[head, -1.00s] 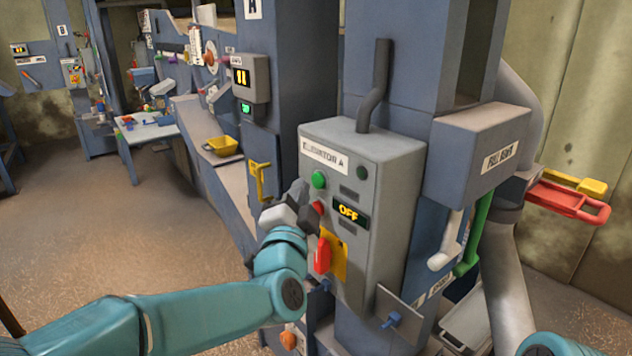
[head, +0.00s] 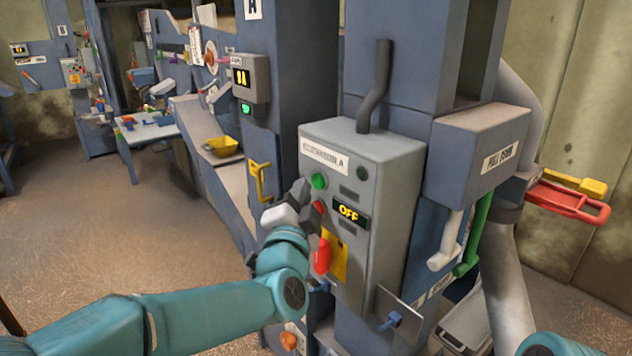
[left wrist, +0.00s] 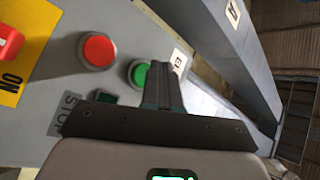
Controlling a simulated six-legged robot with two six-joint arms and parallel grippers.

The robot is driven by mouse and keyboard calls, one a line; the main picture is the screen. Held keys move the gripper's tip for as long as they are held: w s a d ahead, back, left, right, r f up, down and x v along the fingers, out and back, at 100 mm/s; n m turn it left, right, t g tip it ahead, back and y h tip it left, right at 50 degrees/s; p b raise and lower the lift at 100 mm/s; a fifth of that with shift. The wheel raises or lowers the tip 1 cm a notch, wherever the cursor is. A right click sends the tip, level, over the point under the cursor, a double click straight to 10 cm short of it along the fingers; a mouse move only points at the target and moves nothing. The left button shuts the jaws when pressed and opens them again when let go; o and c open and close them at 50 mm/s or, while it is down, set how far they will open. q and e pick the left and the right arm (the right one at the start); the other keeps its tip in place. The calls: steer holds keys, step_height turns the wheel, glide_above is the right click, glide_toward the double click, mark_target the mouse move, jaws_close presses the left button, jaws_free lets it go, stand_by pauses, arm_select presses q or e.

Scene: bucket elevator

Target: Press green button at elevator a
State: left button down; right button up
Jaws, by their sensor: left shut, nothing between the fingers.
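The grey control box of elevator A (head: 385,220) stands at the centre of the head view. Its green button (head: 319,181) is at the upper left of the front face. A red button (head: 318,207) sits below it, and the display (head: 351,213) reads OFF. My left gripper (head: 305,192) is shut and empty, close in front of the panel just below the green button. In the left wrist view the green button (left wrist: 139,73) is beside the fingers (left wrist: 165,78), which partly cover it; the red button (left wrist: 97,51) is to its left. Whether the fingers touch the panel I cannot tell.
A red switch handle (head: 322,256) on a yellow plate (head: 338,254) is below the buttons. A yellow bracket (head: 260,180) is left of the box. White (head: 446,240) and green (head: 474,236) levers hang at the right. Open floor (head: 90,220) lies left.

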arm_select(q)
steer(key=shift+w+d, duration=0.15)
steer(key=shift+d, duration=0.1)
steer(key=shift+w+d, duration=0.3)
steer(key=shift+d, duration=0.05)
stand_by(1.0)
steer(key=shift+a, duration=0.1)
steer(key=shift+s+a+b, duration=0.3)
steer(key=shift+s+a, duration=0.25)
steer(key=shift+a, duration=0.05)
steer(key=shift+s+a+b, duration=0.6)
steer(key=shift+s+a, duration=0.2)
steer(key=shift+a, duration=0.2)
steer(key=shift+s+a+b, duration=0.6)
steer(key=shift+s+a, duration=0.2)
steer(key=shift+a, duration=0.15)
steer(key=shift+a, duration=0.1)
